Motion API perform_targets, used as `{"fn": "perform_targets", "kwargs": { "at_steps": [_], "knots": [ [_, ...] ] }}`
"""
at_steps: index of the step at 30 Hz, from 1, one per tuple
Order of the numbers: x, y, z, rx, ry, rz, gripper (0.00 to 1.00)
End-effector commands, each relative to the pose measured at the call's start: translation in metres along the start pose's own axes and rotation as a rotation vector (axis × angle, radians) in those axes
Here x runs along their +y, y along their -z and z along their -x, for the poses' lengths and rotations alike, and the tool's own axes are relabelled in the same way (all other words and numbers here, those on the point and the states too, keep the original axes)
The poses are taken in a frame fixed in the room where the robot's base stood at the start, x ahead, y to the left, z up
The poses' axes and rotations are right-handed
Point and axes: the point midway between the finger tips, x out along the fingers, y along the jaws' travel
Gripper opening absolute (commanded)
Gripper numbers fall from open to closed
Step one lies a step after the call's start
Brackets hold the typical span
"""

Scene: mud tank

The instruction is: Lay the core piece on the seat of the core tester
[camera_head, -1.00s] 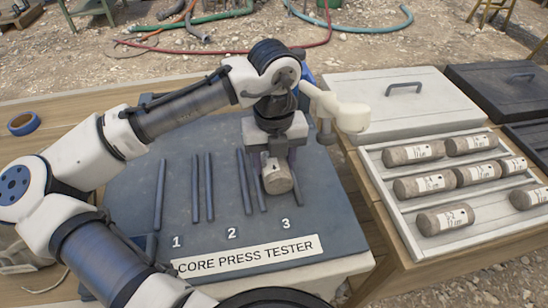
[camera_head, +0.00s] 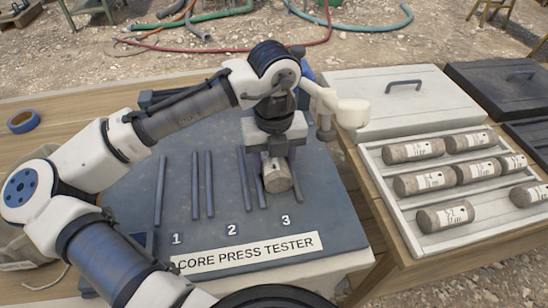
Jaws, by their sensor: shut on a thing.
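The core piece (camera_head: 277,177) is a short grey-brown cylinder. My gripper (camera_head: 272,158) is shut on it from above and hides its far end. The core piece is at the pair of dark rods by the number 3 on the core tester (camera_head: 225,258), a dark slab labelled "CORE PRESS TESTER". Its near end shows between those rods. I cannot tell whether it touches the rods or is slightly above them. Two other places, numbered 1 and 2, have dark rods and no core on them.
A white tray (camera_head: 407,245) with several labelled cores lies to the right, with its pale lid (camera_head: 385,105) behind it. A dark box (camera_head: 500,90) stands at the far right. A blue tape roll (camera_head: 23,122) lies on the wooden table at left.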

Motion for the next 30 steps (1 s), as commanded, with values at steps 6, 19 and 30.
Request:
{"fn": "perform_targets", "kwargs": {
  "at_steps": [6,19,30],
  "knots": [
    [0.000,0.002,-0.006,0.012,-0.003,-0.002,0.58],
    [0.002,0.003,-0.007,0.015,-0.008,0.000,0.75],
    [0.002,0.003,0.005,0.015,-0.007,0.001,0.75]
  ]
}}
